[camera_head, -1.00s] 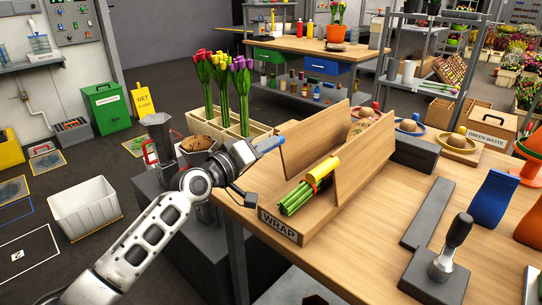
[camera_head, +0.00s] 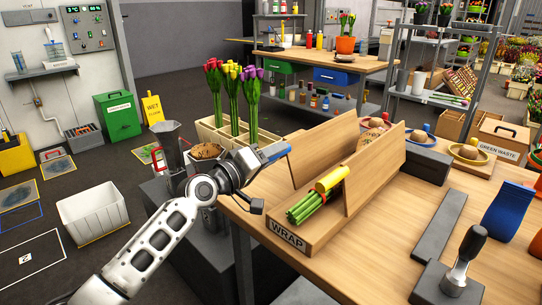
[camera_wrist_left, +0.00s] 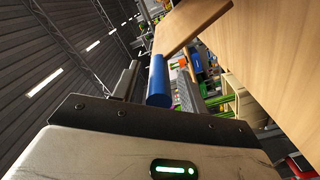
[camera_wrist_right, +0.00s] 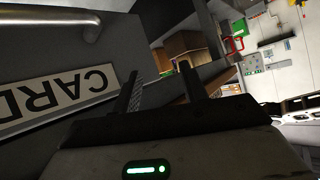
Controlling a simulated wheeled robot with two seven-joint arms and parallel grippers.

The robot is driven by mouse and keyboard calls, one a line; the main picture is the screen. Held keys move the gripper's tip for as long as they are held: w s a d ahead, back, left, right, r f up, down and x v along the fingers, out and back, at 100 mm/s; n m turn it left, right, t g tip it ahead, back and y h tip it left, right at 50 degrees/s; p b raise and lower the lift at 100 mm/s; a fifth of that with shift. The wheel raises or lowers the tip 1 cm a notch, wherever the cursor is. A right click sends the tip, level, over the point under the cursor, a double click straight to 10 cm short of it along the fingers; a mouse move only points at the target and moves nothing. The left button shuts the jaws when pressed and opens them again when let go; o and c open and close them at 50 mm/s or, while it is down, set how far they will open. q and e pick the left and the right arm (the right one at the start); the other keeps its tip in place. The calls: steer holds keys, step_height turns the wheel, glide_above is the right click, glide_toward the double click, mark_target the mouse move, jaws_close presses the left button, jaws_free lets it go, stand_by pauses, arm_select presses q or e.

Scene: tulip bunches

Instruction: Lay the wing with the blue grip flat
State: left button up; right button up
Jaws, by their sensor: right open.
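The wooden wing with the blue grip (camera_head: 322,147) stands raised on the left side of the wrap box (camera_head: 250,207). Its blue grip (camera_head: 273,152) points out left. My left gripper (camera_head: 262,157) is at this grip. In the left wrist view the blue grip (camera_wrist_left: 158,82) lies between the two fingers; whether they press on it I cannot tell. The opposite wing (camera_head: 375,170) also stands raised. My right gripper (camera_wrist_right: 160,85) is open and empty in the right wrist view.
A tulip crate (camera_head: 215,140) and a brown-filled pot (camera_head: 206,151) stand left of the bench. A grey bar (camera_head: 440,225) and a black-handled tool (camera_head: 462,260) are to the right. A dark surface with a card sign (camera_wrist_right: 55,100) is close to my right gripper.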

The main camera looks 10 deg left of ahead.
arm_select(q)
steer(key=v, duration=1.6)
steer(key=shift+b, duration=0.3)
steer(key=shift+r, duration=0.1)
steer(key=shift+c, duration=0.3)
